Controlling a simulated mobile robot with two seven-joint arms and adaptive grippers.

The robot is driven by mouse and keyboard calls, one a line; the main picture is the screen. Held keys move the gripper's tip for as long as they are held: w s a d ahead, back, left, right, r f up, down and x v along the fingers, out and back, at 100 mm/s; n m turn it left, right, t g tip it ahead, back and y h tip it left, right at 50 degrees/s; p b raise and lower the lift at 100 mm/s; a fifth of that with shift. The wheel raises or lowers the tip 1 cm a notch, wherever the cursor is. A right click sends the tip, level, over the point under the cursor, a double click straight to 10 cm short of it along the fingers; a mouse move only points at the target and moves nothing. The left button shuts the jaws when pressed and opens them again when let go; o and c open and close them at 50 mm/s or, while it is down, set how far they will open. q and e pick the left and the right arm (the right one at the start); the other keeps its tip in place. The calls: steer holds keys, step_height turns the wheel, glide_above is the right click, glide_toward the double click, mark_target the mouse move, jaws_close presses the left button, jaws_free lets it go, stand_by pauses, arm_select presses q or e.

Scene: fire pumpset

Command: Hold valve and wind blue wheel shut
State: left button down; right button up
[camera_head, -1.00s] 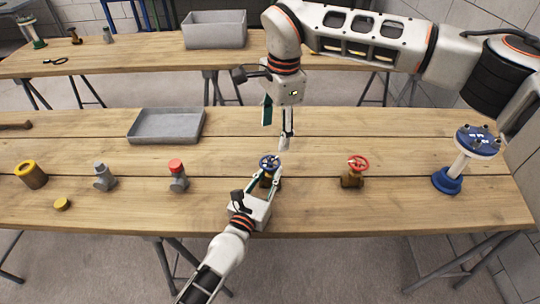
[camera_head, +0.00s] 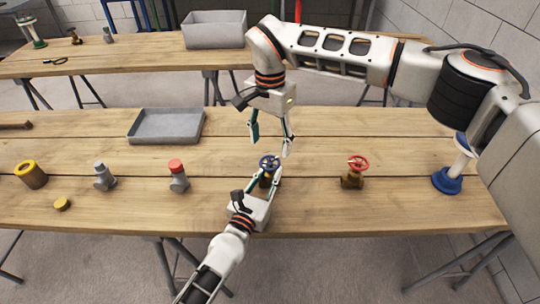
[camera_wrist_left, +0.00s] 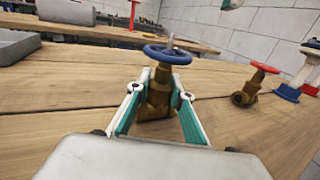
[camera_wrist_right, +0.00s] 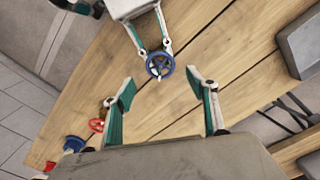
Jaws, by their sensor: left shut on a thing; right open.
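The valve with the blue wheel (camera_head: 269,163) stands upright near the front of the near table. Its brass body (camera_wrist_left: 158,98) shows in the left wrist view, with the blue wheel (camera_wrist_left: 167,54) on top. My left gripper (camera_head: 263,184) is shut on the brass body from the front. In the left wrist view its fingers (camera_wrist_left: 160,88) lie on both sides of the body. My right gripper (camera_head: 270,148) is open and points down just above the blue wheel. In the right wrist view its fingers (camera_wrist_right: 165,98) are spread apart and empty, with the blue wheel (camera_wrist_right: 160,66) beyond them.
A brass valve with a red wheel (camera_head: 354,172) stands to the right, and a blue flanged piece (camera_head: 447,180) farther right. A red-capped grey fitting (camera_head: 178,175), another grey fitting (camera_head: 104,177) and yellow parts (camera_head: 31,174) are on the left. A grey tray (camera_head: 167,126) lies behind.

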mark_target(270, 157)
step_height(270, 157, down, 6)
steer(key=shift+r, duration=0.1)
stand_by(0.4)
steer(key=c, duration=1.1)
